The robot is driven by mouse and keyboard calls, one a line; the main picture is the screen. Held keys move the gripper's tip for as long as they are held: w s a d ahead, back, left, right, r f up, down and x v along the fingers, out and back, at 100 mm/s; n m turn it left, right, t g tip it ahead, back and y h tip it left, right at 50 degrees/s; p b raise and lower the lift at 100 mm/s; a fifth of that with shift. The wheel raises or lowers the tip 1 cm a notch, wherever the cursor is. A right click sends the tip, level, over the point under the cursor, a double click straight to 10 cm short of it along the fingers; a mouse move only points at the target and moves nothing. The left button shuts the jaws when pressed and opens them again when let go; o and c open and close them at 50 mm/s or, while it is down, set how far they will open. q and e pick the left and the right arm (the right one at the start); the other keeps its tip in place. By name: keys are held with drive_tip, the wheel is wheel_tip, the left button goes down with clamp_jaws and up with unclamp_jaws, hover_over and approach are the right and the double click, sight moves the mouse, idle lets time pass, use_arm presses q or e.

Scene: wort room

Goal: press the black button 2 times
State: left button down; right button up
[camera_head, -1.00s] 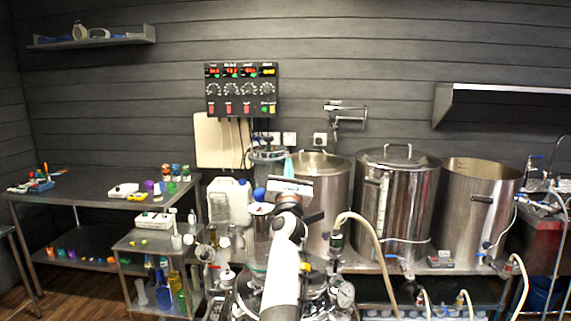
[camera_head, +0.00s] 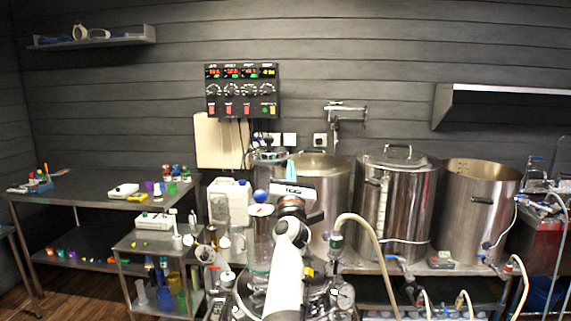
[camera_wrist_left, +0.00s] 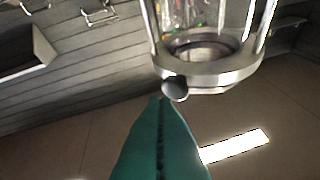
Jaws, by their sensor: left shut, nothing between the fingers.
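A small round dark button-like knob (camera_wrist_left: 175,88) sits on the metal ring of a clear glass cylinder (camera_wrist_left: 205,15) in the left wrist view. I take it for the black button; in the head view I cannot make it out. My left gripper (camera_wrist_left: 160,103) has its teal fingers shut and empty, with the tips just beside the knob in that picture. I cannot tell whether they touch it. In the head view the left gripper (camera_head: 290,168) points up beside the glass vessel (camera_head: 263,172), which is partly hidden by my arm. My right gripper is not in view.
A control panel (camera_head: 242,91) with dials and red switches hangs on the wall. Large steel kettles (camera_head: 398,205) stand to the right, with hoses in front. A white jug (camera_head: 229,203) stands left of the vessel. Steel tables with small items are at the left.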

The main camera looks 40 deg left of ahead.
use_arm(q)
drive_tip(key=shift+d, duration=0.3)
drive_tip(key=d, duration=0.2)
drive_tip(key=s+d+p, duration=0.1)
drive_tip(key=d, duration=0.1)
drive_tip(key=shift+s+d, duration=0.2)
drive_tip(key=shift+d, duration=0.1)
idle(0.8)
